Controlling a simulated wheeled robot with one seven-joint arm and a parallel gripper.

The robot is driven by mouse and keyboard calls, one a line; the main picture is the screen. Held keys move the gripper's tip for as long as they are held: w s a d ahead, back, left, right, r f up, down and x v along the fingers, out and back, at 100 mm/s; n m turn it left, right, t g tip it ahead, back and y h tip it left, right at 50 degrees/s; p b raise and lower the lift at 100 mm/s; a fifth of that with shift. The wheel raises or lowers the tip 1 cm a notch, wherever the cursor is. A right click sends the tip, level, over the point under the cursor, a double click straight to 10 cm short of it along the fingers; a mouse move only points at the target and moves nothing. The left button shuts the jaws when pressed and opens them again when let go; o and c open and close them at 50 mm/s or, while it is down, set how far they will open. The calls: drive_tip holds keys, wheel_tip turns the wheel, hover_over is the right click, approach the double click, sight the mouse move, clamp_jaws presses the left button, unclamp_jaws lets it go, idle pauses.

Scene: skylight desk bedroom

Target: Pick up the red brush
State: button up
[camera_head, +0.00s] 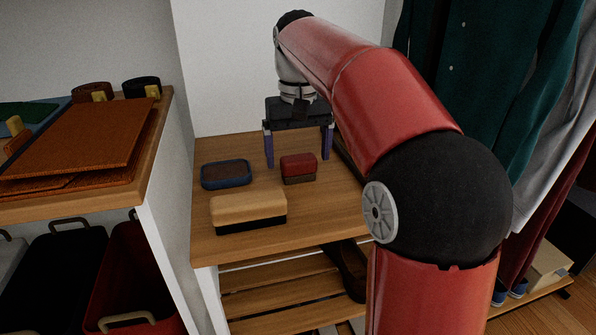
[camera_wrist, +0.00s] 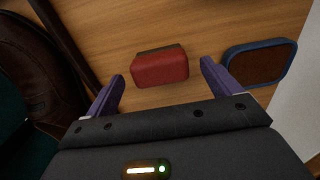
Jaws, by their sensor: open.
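The red brush (camera_head: 298,166) is a small block with a red top and a dark lower part. It rests on the wooden shelf top, and it also shows in the wrist view (camera_wrist: 160,70). My gripper (camera_head: 297,162) is open, with two purple fingers pointing down. In the wrist view the fingers of my gripper (camera_wrist: 160,80) are spread wide, and the red brush lies between and just beyond their tips. Nothing is held. I cannot tell the exact height of the fingertips over the wood.
A blue-rimmed oval brush or tin (camera_head: 226,174) lies left of the red brush. A tan brush with dark bristles (camera_head: 248,209) lies nearer the front of the wooden top (camera_head: 330,212). A white wall stands behind. Clothes (camera_head: 490,100) hang at right. A dark leather item (camera_wrist: 35,80) shows at left in the wrist view.

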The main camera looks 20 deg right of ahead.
sight(299, 157)
drive_tip(key=shift+s+f, duration=0.1)
drive_tip(key=shift+f, duration=1.4)
drive_tip(key=c, duration=1.1)
drive_tip(key=shift+r, duration=0.1)
wheel_tip(299, 157, up, 10)
drive_tip(key=shift+f+p, duration=0.1)
drive_tip(key=shift+p, duration=1.1)
drive_tip(key=o, duration=0.3)
drive_tip(key=shift+c, duration=0.8)
